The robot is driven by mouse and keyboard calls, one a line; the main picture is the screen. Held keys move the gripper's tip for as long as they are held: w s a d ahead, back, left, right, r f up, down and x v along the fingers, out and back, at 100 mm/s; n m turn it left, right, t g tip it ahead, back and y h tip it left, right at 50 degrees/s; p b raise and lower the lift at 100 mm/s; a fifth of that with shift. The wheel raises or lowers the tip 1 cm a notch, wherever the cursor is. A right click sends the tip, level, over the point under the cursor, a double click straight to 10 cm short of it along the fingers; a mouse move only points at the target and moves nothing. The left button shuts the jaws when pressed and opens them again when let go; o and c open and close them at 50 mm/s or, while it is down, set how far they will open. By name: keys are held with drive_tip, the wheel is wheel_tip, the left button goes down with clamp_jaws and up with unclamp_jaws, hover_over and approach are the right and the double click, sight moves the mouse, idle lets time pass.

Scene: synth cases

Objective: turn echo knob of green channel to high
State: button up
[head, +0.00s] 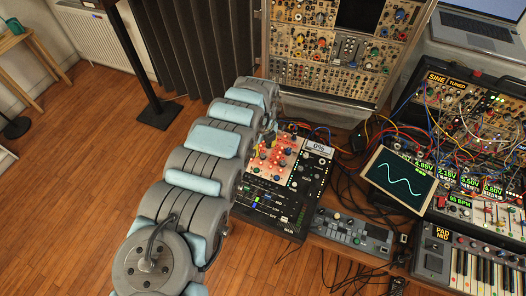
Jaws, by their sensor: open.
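The green channel's echo knob cannot be told apart at this size, and my arm covers the mixer's left edge. A small display (318,148) at its top right reads 0%. My gripper (268,136) is at the far end of my arm, over the mixer's upper left; it is small, partly hidden, and open.
A tall modular synth rack (335,48) stands behind the mixer. A tilted screen with a wave (400,181), a patched synth case (470,130) and a keyboard (470,262) are to the right. A small grey device (352,233) and loose cables lie beside the mixer.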

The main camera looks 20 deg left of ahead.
sight(263, 155)
wheel_tip(263, 155, up, 7)
idle(0.5)
drive_tip(key=shift+s+r, duration=0.15)
idle(0.4)
